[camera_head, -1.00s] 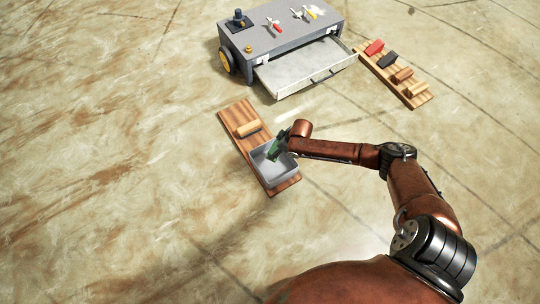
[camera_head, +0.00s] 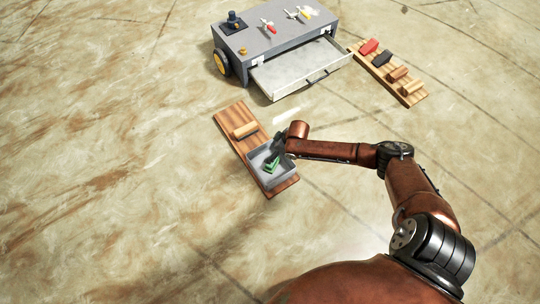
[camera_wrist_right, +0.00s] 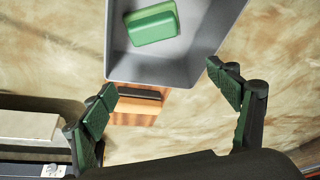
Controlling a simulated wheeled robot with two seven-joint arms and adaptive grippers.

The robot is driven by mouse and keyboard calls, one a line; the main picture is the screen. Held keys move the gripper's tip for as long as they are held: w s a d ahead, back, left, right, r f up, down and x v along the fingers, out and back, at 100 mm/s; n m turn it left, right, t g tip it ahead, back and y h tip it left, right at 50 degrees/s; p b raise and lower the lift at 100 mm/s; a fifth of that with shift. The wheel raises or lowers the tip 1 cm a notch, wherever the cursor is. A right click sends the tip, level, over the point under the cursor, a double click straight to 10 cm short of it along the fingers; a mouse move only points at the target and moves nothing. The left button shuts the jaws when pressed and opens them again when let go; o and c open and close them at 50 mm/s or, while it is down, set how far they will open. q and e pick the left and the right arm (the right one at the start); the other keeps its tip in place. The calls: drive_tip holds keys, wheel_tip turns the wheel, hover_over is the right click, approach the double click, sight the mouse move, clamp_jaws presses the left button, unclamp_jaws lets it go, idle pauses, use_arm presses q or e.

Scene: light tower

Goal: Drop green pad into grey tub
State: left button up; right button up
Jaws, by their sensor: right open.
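The grey tub (camera_head: 281,178) stands on a wooden board (camera_head: 231,117) near the middle of the head view. The green pad (camera_head: 271,166) lies inside the tub. In the right wrist view the pad (camera_wrist_right: 152,22) rests tilted in the tub (camera_wrist_right: 185,68). My right gripper (camera_head: 279,148) is just above the tub. In the right wrist view its green-faced fingers (camera_wrist_right: 162,84) are spread wide with nothing between them. The pad is apart from both fingers. My left gripper is out of view.
A tan block (camera_head: 245,131) sits on the same board beside the tub. A grey cabinet (camera_head: 240,45) with an open drawer (camera_head: 300,67) stands behind. A second board (camera_head: 375,67) at the right holds several blocks. The floor at left is clear.

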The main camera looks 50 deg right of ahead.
drive_tip(key=v, duration=1.2)
